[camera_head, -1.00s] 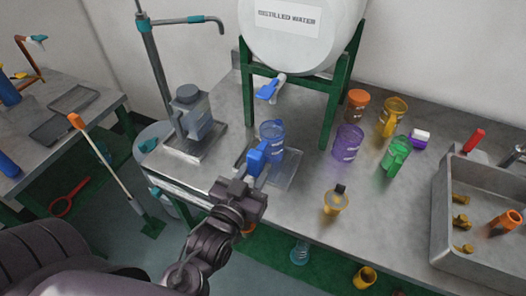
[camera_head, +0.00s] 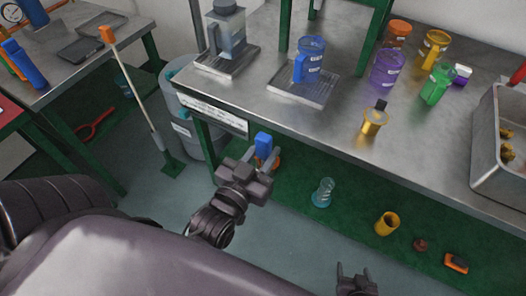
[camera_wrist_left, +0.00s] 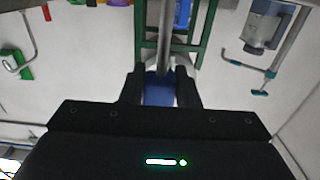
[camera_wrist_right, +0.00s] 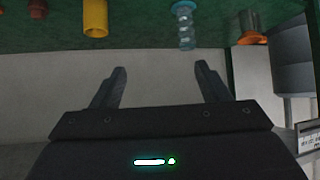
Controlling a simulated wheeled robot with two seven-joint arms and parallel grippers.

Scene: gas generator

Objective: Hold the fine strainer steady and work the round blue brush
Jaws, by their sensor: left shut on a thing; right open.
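My left gripper (camera_head: 257,162) is shut on a blue block-like piece (camera_head: 263,143), in front of the bench edge. In the left wrist view the blue piece (camera_wrist_left: 159,90) is between the fingers, in line with a grey rod; I cannot tell whether they join or whether this is the round blue brush.
A blue jug (camera_head: 311,58) stands on a metal tray (camera_head: 289,92). Purple (camera_head: 387,70) and green (camera_head: 437,84) jugs stand to the right, by a grey basin (camera_head: 500,170). A teal ribbed item (camera_head: 323,192) and yellow cup (camera_head: 387,223) are on the lower green shelf.

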